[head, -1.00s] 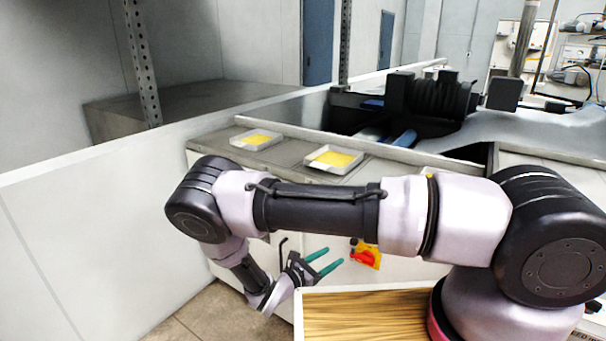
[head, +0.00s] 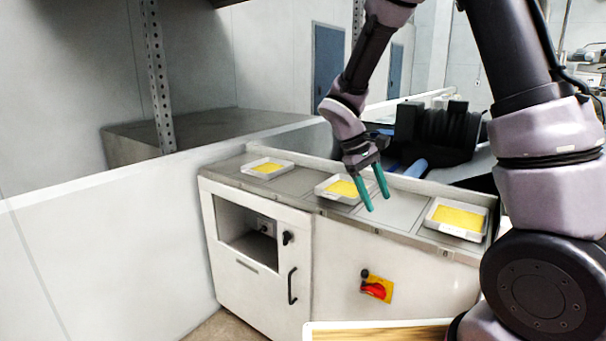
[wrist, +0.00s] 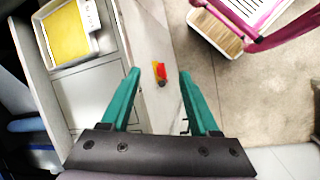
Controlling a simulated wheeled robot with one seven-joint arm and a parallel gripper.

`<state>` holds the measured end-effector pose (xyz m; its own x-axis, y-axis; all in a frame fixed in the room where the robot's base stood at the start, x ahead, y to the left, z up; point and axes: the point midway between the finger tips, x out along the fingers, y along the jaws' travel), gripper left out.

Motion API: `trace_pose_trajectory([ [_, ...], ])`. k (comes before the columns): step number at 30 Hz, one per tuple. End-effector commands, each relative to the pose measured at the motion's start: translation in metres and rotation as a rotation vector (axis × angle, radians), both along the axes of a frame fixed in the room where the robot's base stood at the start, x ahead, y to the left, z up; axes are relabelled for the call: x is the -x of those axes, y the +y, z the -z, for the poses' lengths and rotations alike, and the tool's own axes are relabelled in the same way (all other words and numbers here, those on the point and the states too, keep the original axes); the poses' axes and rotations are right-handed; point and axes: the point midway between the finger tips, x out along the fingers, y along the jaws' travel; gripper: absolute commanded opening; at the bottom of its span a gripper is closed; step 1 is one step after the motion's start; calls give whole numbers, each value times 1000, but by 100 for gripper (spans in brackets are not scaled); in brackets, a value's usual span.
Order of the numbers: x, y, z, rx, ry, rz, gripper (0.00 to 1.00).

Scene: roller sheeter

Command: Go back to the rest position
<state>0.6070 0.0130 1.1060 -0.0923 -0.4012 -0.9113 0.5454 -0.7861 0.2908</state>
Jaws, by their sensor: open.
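My gripper (head: 377,190) has two green fingers spread apart with nothing between them. In the head view it hangs from my raised arm, fingers pointing down, in front of the counter (head: 395,212) and beside the middle tray. In the wrist view the open fingers (wrist: 158,88) frame the counter's pale front side and a red and yellow switch (wrist: 160,72). No object is held.
Shallow trays with yellow contents stand on the counter: left (head: 267,168), middle (head: 341,187) and right (head: 459,218). A red rotary switch (head: 376,286) and a door handle (head: 292,286) are on its front. A dark roller machine (head: 440,135) stands behind.

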Motion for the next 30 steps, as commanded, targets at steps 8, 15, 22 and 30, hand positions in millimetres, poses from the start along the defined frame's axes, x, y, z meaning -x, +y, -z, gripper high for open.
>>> trace_pose_trajectory([
  [8,32,-33,-93,-291,-220,308,62],
  [15,73,-55,-157,-511,-429,540,62],
  [22,114,-67,-201,-687,-635,718,62],
  [30,137,-70,-221,-781,-757,807,62],
])
